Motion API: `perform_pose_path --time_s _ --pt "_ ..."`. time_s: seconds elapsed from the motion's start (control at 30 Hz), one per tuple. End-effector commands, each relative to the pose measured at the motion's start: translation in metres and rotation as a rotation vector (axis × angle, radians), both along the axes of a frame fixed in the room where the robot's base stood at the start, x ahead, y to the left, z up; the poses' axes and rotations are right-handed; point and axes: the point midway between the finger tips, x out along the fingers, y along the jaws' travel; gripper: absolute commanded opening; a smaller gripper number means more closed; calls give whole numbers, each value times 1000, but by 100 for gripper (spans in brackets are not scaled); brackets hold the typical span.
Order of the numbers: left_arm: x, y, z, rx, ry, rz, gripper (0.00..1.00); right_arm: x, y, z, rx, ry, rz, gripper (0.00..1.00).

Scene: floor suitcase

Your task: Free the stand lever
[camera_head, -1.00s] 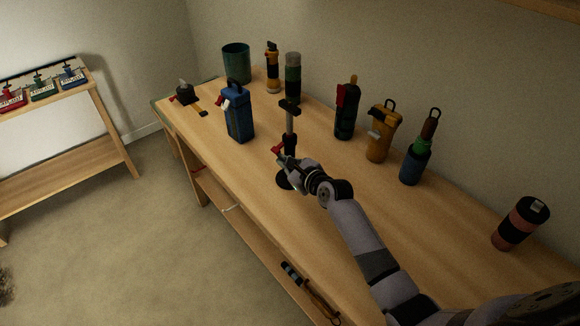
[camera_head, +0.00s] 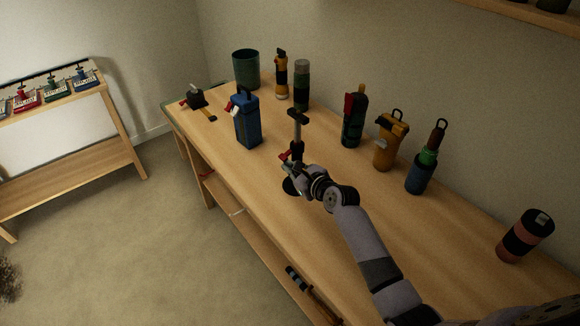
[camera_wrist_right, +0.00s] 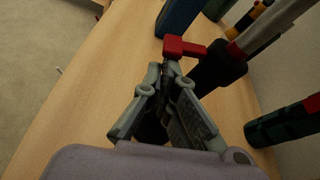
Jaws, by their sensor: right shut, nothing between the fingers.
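The stand (camera_head: 298,136) is upright on the workbench, with a grey pole, a black crosspiece on top and a dark round base (camera_head: 290,187). Its red lever (camera_head: 285,156) sticks out to the left of the black collar, and shows in the right wrist view (camera_wrist_right: 181,47) beside the black collar (camera_wrist_right: 218,70). My right gripper (camera_head: 287,167) is low at the stand, just below the lever. In the wrist view its fingertips (camera_wrist_right: 166,72) are together and empty, close to the lever's red end; I cannot tell whether they touch it. My left gripper is not in view.
A blue case (camera_head: 247,122) stands left of the stand. Several tools and bottles line the wall side, including a yellow one (camera_head: 388,145). The bench's front strip is mostly clear.

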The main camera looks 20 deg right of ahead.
Motion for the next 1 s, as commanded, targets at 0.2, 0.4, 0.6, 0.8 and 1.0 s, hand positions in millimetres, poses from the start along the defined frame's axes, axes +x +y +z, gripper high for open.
perform_pose_path --time_s 0.2,0.4,0.6,0.8,1.0 --pt "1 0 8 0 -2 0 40 0 1 4 38 15 -1 0" --pt "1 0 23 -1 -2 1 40 -1 4 9 121 46 0 0" --pt "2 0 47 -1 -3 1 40 -2 8 17 258 99 -1 0" --pt "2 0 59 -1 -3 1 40 -4 10 16 379 148 1 0" --pt "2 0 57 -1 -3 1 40 -4 10 15 373 145 1 0"
